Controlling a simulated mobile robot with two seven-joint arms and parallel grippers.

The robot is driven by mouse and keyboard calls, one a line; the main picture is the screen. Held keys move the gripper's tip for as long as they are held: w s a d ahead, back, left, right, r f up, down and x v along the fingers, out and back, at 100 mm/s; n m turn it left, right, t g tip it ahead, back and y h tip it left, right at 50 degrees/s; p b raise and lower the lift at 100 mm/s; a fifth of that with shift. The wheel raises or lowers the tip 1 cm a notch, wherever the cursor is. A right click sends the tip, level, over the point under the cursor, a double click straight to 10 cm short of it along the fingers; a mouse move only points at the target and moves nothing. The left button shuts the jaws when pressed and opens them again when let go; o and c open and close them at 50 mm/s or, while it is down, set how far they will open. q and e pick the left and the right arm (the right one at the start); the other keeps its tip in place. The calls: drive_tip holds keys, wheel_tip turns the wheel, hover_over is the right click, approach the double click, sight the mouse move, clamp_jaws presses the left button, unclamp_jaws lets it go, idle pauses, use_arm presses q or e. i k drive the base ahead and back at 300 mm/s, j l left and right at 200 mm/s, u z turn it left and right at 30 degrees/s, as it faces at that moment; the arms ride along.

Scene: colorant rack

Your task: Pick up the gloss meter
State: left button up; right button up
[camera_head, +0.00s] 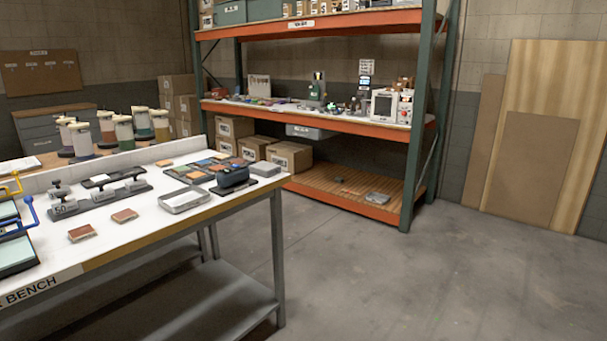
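A small dark blue-grey boxy device (234,179), which looks like the gloss meter, sits on the white bench top (150,215) near its right end. It rests at the edge of a dark mat or pad. A shallow grey tray (185,200) lies just left of it, and a flat grey box (265,169) lies behind it to the right. Neither of my grippers shows in this view.
Colour swatches (200,167) lie behind the device. Weights (100,190) and two brown samples (124,216) lie to the left. An orange shelf rack (310,122) with instruments and cardboard boxes stands behind. The concrete floor (400,280) right of the bench is clear.

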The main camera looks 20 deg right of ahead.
sight(230, 177)
drive_tip(key=z, duration=0.25)
drive_tip(key=i+l+u, duration=0.1)
drive_tip(key=i+u, duration=0.15)
drive_tip(key=i, duration=0.2)
drive_tip(key=i+l+u, duration=0.15)
drive_tip(key=i+u, duration=0.15)
drive_tip(key=i, duration=0.2)
drive_tip(key=i+l+u, duration=0.25)
drive_tip(key=i+l, duration=0.05)
drive_tip(key=i, duration=0.1)
